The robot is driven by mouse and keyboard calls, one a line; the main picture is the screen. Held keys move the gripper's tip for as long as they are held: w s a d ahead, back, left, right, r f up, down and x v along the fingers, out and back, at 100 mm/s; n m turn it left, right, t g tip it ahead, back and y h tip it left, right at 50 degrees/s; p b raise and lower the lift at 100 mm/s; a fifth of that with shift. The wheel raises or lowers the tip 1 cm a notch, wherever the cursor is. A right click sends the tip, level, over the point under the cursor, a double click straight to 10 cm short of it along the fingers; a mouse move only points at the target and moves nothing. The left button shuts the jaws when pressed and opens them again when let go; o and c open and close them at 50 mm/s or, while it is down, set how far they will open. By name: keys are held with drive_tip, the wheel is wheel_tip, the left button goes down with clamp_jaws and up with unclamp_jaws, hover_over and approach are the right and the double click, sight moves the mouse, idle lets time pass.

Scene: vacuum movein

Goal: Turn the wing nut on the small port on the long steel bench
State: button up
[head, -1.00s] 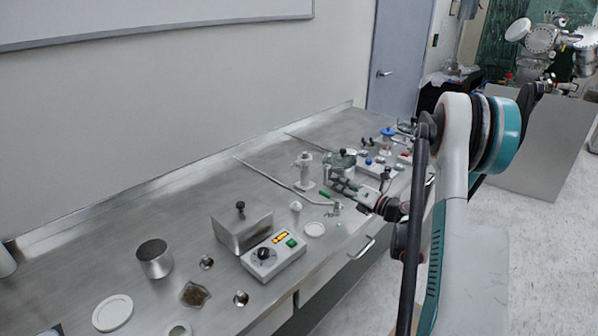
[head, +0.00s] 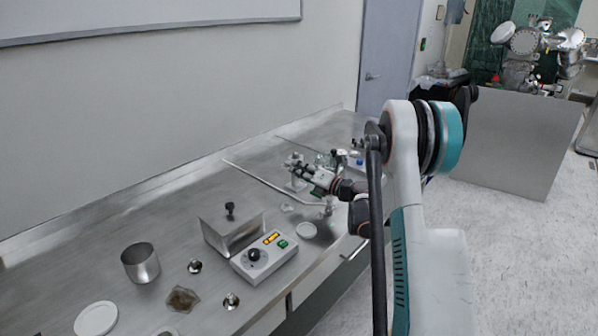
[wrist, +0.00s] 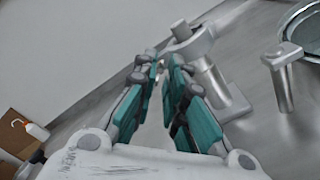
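In the head view the port (head: 296,172) stands on the long steel bench (head: 95,225), partly behind my gripper. My gripper (wrist: 166,66) is slightly open, with a narrow gap between its teal-padded fingers. The fingertips are close to the left side of the port's collar. I cannot make out the wing nut clearly, nor whether the fingers touch it.
Another steel post (wrist: 281,75) and a round glass-topped vessel (wrist: 305,30) stand right of the port. A long rod (head: 262,181) lies behind.

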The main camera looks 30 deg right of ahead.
clamp_jaws()
drive_tip(key=shift+f+m+b, duration=0.15)
drive_tip(key=shift+m+b, duration=0.7)
drive_tip(key=shift+m, duration=10.95)
